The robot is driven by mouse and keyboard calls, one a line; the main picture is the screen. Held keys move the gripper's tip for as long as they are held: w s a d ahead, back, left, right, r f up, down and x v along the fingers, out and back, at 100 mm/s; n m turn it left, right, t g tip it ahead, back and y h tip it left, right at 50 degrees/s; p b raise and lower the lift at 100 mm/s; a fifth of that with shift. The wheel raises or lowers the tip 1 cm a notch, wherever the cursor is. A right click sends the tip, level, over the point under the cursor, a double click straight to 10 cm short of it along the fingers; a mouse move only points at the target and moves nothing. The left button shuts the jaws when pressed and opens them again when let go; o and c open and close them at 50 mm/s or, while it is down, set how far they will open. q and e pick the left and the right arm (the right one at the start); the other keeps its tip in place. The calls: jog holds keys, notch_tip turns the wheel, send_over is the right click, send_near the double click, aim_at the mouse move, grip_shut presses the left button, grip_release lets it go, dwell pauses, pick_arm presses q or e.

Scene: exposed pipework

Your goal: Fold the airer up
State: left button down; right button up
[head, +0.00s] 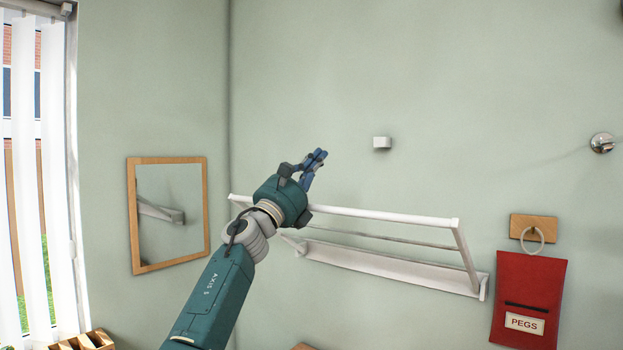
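The airer (390,265) is a white wall-mounted rack in the head view. Its back rail is fixed low on the wall. Its front bar (385,214) stands out from the wall on slanted side arms (465,258), with a thinner rail between, so it is unfolded. My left gripper (319,156) is above the front bar, left of its middle, pointing up and right. Its blue fingers come together at the tips with nothing visible between them. The gripper and forearm hide part of the bar's left portion; whether they touch it I cannot tell. My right gripper is out of view.
A red peg bag (528,299) hangs from a wooden hook plate (534,228) at right. A round metal fitting (602,143) is farther right. A wood-framed mirror (168,265) and window blinds are at left.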

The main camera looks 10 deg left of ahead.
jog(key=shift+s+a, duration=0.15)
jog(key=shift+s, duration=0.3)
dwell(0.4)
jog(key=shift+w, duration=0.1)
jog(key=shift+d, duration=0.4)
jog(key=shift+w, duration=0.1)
